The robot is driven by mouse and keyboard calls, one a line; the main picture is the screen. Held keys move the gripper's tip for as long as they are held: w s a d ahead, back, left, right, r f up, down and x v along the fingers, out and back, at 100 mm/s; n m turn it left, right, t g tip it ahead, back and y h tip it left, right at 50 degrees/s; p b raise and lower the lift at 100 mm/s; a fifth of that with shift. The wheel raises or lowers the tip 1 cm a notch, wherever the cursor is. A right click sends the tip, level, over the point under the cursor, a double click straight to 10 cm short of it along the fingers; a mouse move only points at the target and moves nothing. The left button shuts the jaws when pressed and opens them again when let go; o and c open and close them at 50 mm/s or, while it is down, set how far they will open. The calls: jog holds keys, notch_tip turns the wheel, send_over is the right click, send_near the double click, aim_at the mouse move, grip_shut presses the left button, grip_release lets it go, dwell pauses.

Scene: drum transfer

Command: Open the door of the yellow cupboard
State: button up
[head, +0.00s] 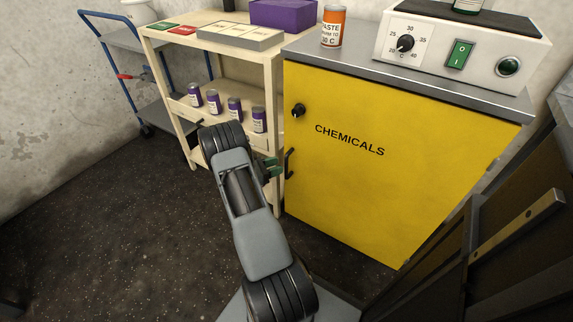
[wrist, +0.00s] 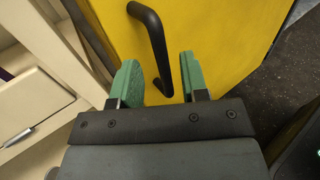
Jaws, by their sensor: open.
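The yellow cupboard (head: 370,190) has a shut door marked CHEMICALS, with a black knob (head: 299,110) at the upper left. Its black bar handle (head: 289,164) is on the door's left edge; the handle also shows in the wrist view (wrist: 153,45). My gripper (head: 272,167) is at the left edge of the door, partly hidden behind my arm in the head view. In the wrist view my gripper (wrist: 160,80) is open, its green fingers on either side of the handle's near end. I cannot tell whether either finger touches it.
A cream shelf (head: 180,105) with several purple-labelled cans stands directly left of the cupboard. A blue trolley (head: 110,50) is at the back left. Dark floor (head: 90,220) is clear at the left.

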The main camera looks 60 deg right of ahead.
aim_at(286, 178)
jog(key=shift+b+x, duration=0.35)
jog(key=shift+x, duration=2)
grip_shut()
